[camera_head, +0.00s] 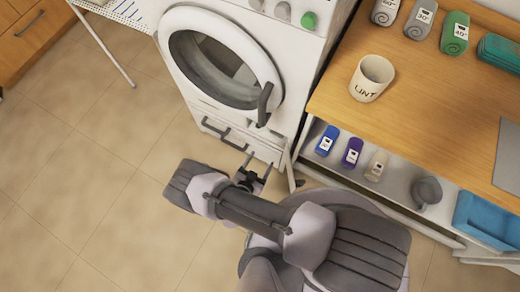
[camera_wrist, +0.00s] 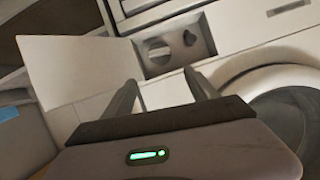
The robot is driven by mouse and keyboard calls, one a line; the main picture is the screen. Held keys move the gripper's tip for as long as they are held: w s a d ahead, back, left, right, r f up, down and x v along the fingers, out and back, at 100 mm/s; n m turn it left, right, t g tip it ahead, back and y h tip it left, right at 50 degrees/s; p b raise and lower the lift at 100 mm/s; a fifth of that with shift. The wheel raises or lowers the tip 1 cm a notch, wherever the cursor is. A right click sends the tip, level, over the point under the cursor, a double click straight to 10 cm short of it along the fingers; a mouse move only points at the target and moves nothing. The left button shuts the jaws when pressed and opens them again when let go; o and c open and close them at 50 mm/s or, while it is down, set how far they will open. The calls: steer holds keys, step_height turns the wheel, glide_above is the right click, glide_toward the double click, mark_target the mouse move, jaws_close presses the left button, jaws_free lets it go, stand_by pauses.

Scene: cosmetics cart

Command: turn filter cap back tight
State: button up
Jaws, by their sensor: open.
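The filter cap (camera_wrist: 159,50) is a round grey knob in a recessed compartment (camera_wrist: 175,68) low on the front of the white washing machine (camera_head: 205,95). It shows in the wrist view; in the head view I cannot make it out.
The round washer door (camera_head: 222,58) is closed, with a grey handle (camera_head: 264,104). Right of it is a wooden counter (camera_head: 420,85) with a LINT cup (camera_head: 371,78). A lower shelf holds small bottles (camera_head: 352,152) and a blue tray (camera_head: 488,218). Tiled floor (camera_head: 110,170) is clear on the left.

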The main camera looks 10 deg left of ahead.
steer(key=shift+d+f, duration=0.1)
steer(key=shift+c, duration=0.9)
steer(key=shift+t+h, duration=0.3)
steer(key=shift+t, duration=0.3)
steer(key=w+d+f+b, duration=0.2)
steer(key=w+d+f, duration=0.1)
steer(key=shift+d+f, duration=0.1)
steer(key=c, duration=0.7)
steer(key=shift+w+d, duration=0.1)
steer(key=shift+w, duration=0.2)
steer(key=c, duration=0.4)
steer(key=b+x, duration=0.3)
steer(key=x, duration=0.5)
steer(key=shift+w, duration=0.25)
jaws_close()
steer(key=shift+w+d, duration=0.15)
steer(key=shift+w, duration=0.3)
